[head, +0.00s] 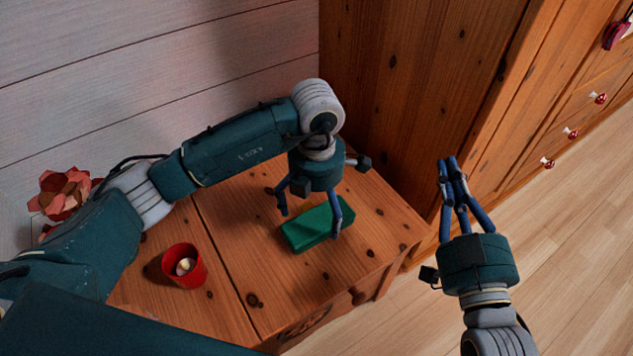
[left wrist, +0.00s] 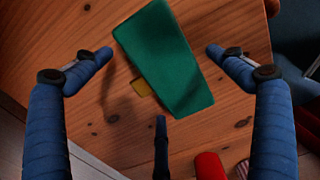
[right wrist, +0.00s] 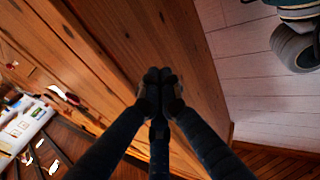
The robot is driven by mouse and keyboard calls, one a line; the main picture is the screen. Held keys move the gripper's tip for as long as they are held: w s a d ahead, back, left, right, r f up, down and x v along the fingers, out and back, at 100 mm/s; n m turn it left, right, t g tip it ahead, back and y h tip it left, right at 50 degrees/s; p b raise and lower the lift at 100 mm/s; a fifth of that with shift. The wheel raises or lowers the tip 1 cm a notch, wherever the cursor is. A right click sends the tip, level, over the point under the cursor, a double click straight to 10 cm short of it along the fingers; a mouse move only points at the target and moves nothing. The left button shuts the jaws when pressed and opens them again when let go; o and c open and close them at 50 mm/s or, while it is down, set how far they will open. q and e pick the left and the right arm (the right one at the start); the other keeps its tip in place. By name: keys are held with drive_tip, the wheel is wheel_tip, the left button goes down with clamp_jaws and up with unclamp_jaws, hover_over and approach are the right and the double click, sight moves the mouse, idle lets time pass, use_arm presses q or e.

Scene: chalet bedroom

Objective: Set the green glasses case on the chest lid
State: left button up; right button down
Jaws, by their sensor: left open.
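The green glasses case (head: 300,237) lies on a wooden top (head: 225,225) with a knob on its front; I cannot tell whether this is the chest. My left gripper (head: 310,220) is open above the case, pointing down. In the left wrist view the case (left wrist: 165,60) lies between the spread fingers (left wrist: 159,52), tilted in the picture, and nothing is gripped. My right gripper (head: 447,165) is out to the right, away from the case. Its fingertips are together and empty in the right wrist view (right wrist: 159,80). No separate chest lid can be made out.
A red cup with a candle (head: 183,270) stands on the wooden top left of the case. Red flowers (head: 62,192) stand at the far left. A tall wooden cabinet (head: 410,90) rises behind. Open floor (head: 570,240) lies right.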

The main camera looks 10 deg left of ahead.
use_arm(q)
wheel_tip(320, 180, up, 5)
drive_tip(key=shift+f+p, duration=0.1)
drive_tip(key=shift+p, duration=0.45)
wheel_tip(320, 180, up, 5)
drive_tip(key=shift+f+p, duration=0.1)
drive_tip(key=shift+p, duration=0.45)
use_arm(e)
drive_tip(key=s+d+f+g+h, duration=0.1)
drive_tip(key=s+f+g, duration=0.1)
drive_tip(key=f, duration=0.4)
drive_tip(key=s+d+f+g+h, duration=0.1)
drive_tip(key=s+f+g, duration=0.1)
drive_tip(key=f+g, duration=0.2)
wheel_tip(320, 180, down, 4)
drive_tip(key=shift+d+r+g, duration=0.2)
drive_tip(key=shift+d+g, duration=0.2)
